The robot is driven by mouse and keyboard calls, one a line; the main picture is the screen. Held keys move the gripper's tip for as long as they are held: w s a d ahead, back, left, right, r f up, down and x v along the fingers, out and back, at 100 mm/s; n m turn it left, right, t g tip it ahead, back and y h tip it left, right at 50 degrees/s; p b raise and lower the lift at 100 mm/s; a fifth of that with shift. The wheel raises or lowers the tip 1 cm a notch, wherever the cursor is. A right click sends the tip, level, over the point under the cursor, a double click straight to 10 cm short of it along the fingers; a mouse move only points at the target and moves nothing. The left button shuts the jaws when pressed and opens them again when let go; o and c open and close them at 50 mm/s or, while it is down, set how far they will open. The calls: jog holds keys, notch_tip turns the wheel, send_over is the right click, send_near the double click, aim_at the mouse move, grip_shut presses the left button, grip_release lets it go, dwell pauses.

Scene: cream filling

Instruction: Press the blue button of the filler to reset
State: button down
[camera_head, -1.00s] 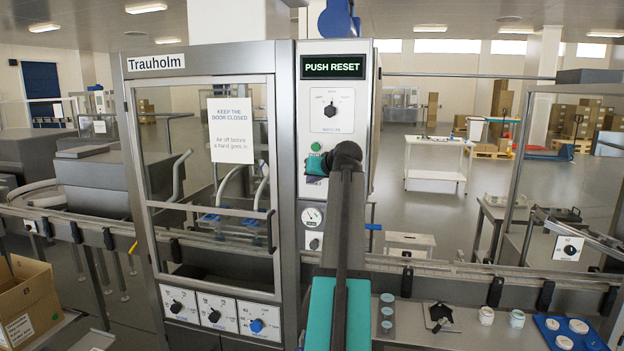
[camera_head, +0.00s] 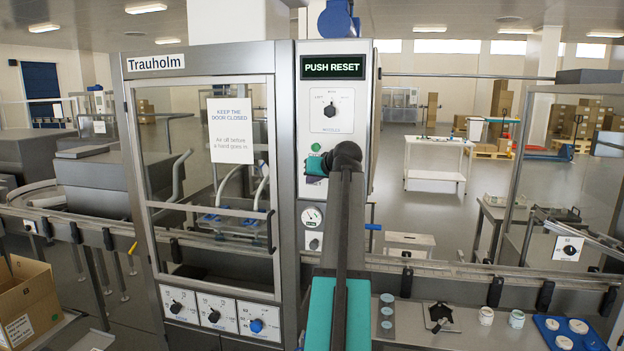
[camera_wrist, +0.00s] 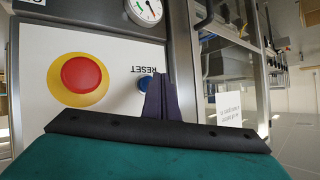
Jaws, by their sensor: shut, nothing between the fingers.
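The filler is a tall grey machine with a control column (camera_head: 333,210); its display (camera_head: 332,67) reads PUSH RESET. In the wrist view, the blue button (camera_wrist: 144,83) sits beside an upside-down RESET label on the white panel, partly hidden by my gripper's dark fingers. My gripper (camera_wrist: 160,78) is shut and empty, its tips overlapping the button's right side in the picture. I cannot tell whether they touch it. In the head view my arm and the teal gripper body (camera_head: 316,164) cover the button.
A red emergency stop on a yellow ring (camera_wrist: 80,80) is close to the blue button. A green button (camera_head: 315,147) is just above my gripper body. A pressure gauge (camera_head: 311,215) is below. The glazed door (camera_head: 272,232) stands left; the conveyor (camera_head: 450,268) runs right.

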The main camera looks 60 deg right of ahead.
jog(key=shift+w+d+b, duration=0.15)
jog(key=shift+w+d, duration=0.05)
jog(key=shift+d, duration=0.25)
jog(key=shift+w+d+b, duration=0.15)
jog(key=shift+w+d, duration=0.05)
jog(key=shift+d, duration=0.25)
dwell(1.9)
jog(key=shift+a, duration=0.1)
jog(key=shift+s+a, duration=0.3)
jog(key=shift+a, duration=0.5)
jog(key=shift+a, duration=0.1)
jog(key=shift+s+a+p, duration=0.15)
jog(key=shift+s+a, duration=0.1)
jog(key=shift+a, duration=0.5)
jog(key=shift+s+a+p, duration=0.15)
jog(key=shift+s+a, duration=0.1)
jog(key=shift+a, duration=0.55)
jog(key=shift+s+a+p, duration=0.15)
jog(key=shift+s+a, duration=0.1)
jog(key=shift+a, duration=0.5)
